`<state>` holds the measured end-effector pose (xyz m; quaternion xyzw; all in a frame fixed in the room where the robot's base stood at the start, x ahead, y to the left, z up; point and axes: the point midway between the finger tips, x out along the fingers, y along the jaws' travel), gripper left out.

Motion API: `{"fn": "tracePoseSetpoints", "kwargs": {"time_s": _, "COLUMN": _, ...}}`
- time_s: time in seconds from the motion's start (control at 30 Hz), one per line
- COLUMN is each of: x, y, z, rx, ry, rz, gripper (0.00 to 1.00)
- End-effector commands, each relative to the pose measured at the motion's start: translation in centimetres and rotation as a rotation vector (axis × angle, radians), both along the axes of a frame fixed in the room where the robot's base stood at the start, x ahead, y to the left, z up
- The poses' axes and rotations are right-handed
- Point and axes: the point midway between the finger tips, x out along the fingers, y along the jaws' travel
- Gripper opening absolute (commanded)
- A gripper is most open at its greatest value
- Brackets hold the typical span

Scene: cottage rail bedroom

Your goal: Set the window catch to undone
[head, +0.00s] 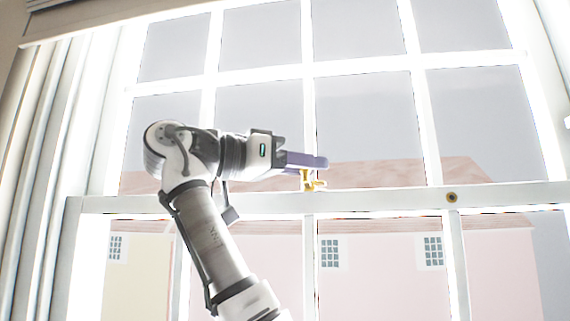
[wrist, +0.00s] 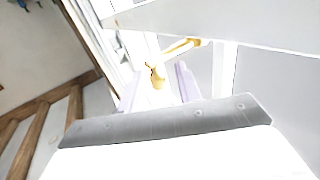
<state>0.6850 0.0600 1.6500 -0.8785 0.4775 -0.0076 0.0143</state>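The window catch (head: 308,183) is a small brass fitting on the white meeting rail of the sash window, near the middle. My gripper (head: 325,163) reaches it from the left, with its purple fingers at the catch's upper part. In the wrist view the brass catch (wrist: 178,49) runs from the white rail at upper right down to a rounded knob. The knob end lies between the two pale purple fingers of my gripper (wrist: 158,88). The fingers stand apart with a gap on both sides of the knob. Contact cannot be told.
The white meeting rail (head: 388,200) runs across the window under my gripper. A small round brass piece (head: 451,197) sits on it to the right. White glazing bars (head: 308,110) divide the panes behind my gripper. A pale curtain (head: 45,150) hangs at the left.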

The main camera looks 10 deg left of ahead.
Motion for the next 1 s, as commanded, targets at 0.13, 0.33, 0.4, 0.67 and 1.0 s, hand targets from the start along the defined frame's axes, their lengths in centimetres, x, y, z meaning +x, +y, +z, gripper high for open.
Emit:
{"fn": "tracePoseSetpoints", "kwargs": {"time_s": 0.13, "x": -0.7, "y": 1.2, "z": -0.2, "rx": 0.0, "ry": -0.001, "rz": 0.004, "gripper": 0.34}}
{"fn": "tracePoseSetpoints", "kwargs": {"time_s": 0.33, "x": -2.6, "y": 4.2, "z": -0.1, "rx": 0.0, "ry": 0.0, "rz": 0.007, "gripper": 0.34}}
{"fn": "tracePoseSetpoints", "kwargs": {"time_s": 0.4, "x": -3.4, "y": 5.4, "z": -0.1, "rx": 0.0, "ry": 0.001, "rz": 0.008, "gripper": 0.34}}
{"fn": "tracePoseSetpoints", "kwargs": {"time_s": 0.67, "x": -6.0, "y": 9.3, "z": 0.0, "rx": 0.0, "ry": 0.001, "rz": 0.006, "gripper": 0.34}}
{"fn": "tracePoseSetpoints", "kwargs": {"time_s": 1.0, "x": -7.4, "y": 11.5, "z": 0.0, "rx": -0.001, "ry": 0.001, "rz": 0.001, "gripper": 0.34}}
